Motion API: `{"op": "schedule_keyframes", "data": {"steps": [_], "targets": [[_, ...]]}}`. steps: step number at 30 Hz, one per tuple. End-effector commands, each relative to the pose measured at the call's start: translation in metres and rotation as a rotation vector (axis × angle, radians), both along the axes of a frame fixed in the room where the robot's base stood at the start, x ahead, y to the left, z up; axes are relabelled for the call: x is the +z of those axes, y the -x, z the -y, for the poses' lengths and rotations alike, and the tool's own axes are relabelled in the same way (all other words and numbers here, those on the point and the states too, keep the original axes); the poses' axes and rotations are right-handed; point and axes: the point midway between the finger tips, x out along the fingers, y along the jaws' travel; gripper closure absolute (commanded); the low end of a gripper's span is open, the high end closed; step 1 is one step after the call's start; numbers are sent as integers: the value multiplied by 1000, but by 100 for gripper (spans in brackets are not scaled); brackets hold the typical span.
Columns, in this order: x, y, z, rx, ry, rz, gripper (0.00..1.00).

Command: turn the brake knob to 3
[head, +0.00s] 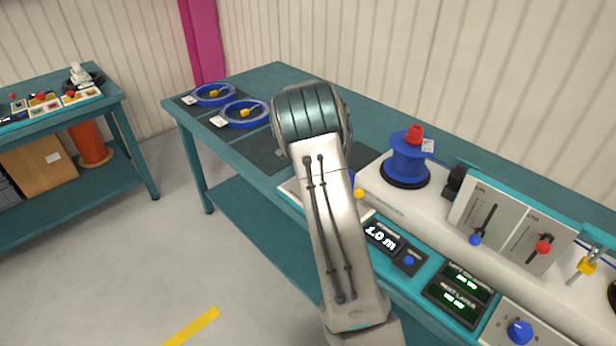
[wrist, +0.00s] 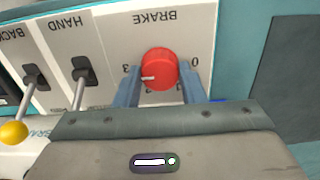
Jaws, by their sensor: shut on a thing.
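The red brake knob (wrist: 158,69) sits on a pale panel marked BRAKE (wrist: 120,24), which appears upside down in the wrist view. Its white pointer line points to the left, close to the 3 and slightly toward the picture's bottom. The 0 is at the knob's right; the marks below it are partly hidden. My gripper (wrist: 160,82) is shut on the knob, one blue-grey finger on each side. In the head view my arm hides the knob and the gripper.
Beside the knob are the HAND lever (wrist: 84,76) and a lever with a yellow ball (wrist: 14,132). In the head view, a blue reel (head: 406,163), a slider panel (head: 512,232) and a 1.0 m display (head: 381,236) stand right of my arm. Blue rings (head: 246,113) lie left.

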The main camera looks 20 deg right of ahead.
Motion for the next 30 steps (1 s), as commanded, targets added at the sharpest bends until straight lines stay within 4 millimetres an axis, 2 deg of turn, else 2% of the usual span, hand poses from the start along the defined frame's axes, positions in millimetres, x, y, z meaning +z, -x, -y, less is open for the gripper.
{"op": "schedule_keyframes", "data": {"steps": [4, 5, 6, 7, 15, 19, 23, 30], "targets": [[1, -1, 0, -1, 0, 3, 86], [1, -1, 0, -1, 0, 3, 58], [1, -1, 0, -1, 0, 3, 47], [1, -1, 0, -1, 0, 3, 42], [1, 0, 0, 0, 0, 1, 42], [9, 0, 0, 1, -1, 2, 42], [31, -1, 0, 1, 0, 4, 42], [87, -1, 0, 0, 1, 6, 42]]}}
